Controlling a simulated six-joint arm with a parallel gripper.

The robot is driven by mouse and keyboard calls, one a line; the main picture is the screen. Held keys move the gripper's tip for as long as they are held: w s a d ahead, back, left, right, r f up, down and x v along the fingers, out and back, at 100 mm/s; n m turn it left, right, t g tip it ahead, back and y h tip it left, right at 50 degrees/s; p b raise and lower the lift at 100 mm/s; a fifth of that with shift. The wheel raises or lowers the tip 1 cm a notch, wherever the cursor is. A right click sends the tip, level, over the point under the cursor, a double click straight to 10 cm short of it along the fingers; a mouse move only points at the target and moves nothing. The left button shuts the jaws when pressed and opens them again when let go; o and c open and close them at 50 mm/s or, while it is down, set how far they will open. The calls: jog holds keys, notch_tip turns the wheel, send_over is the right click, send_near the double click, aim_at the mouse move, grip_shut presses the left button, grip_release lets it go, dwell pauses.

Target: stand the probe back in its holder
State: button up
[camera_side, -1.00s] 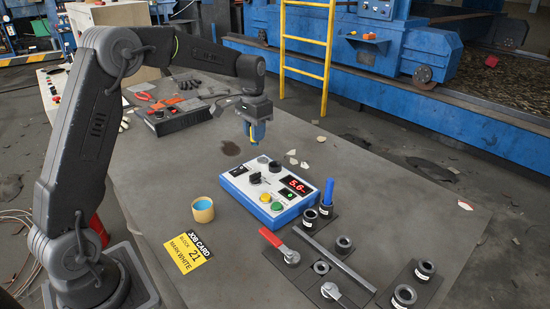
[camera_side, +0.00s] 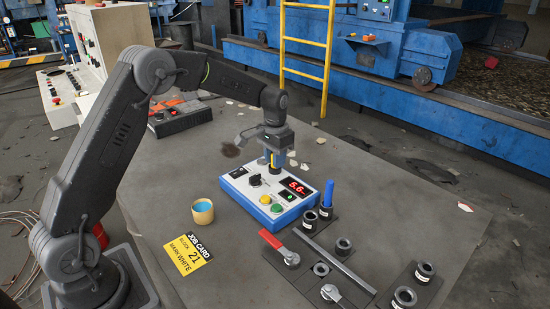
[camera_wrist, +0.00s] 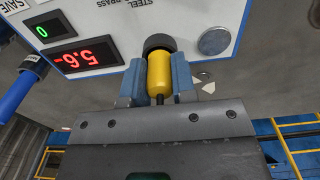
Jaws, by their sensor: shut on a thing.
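My gripper (camera_side: 272,157) is at the far right corner of the white and blue meter box, shut on a yellow probe. In the wrist view its blue fingers (camera_wrist: 157,72) close on both sides of the yellow probe (camera_wrist: 159,76). A black round part (camera_wrist: 159,43) is at the probe's far end, over the box panel. I cannot tell whether it belongs to the probe or is a holder on the box, nor whether it touches the panel. The meter box (camera_side: 240,184) shows red digits, a black knob and coloured buttons.
A blue-handled tool (camera_side: 329,192) stands in a black cup near the box. Several black sockets, a red-handled clamp (camera_side: 270,239) and a metal bar (camera_side: 335,262) lie in front. A tan cup (camera_side: 203,217) and a yellow job card (camera_side: 188,254) are left.

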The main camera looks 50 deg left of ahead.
jog(key=shift+f, duration=0.1)
jog(key=o, duration=0.9)
notch_tip(320, 180, up, 12)
jog(key=s+d+r+t, duration=0.1)
jog(key=s+d+r, duration=0.3)
jog(key=s+r, duration=0.25)
jog(key=s+d+f+t, duration=0.1)
jog(key=s+d, duration=0.1)
jog(key=s, duration=0.6)
jog(key=s+d+f+t, duration=0.1)
jog(key=s+d+t, duration=0.1)
jog(key=s, duration=0.6)
jog(key=s+d+f+t, duration=0.1)
jog(key=s+d, duration=0.2)
jog(key=s, duration=0.5)
jog(key=shift+s+f+t, duration=0.1)
jog(key=shift+s+t, duration=0.1)
jog(key=shift+t, duration=0.1)
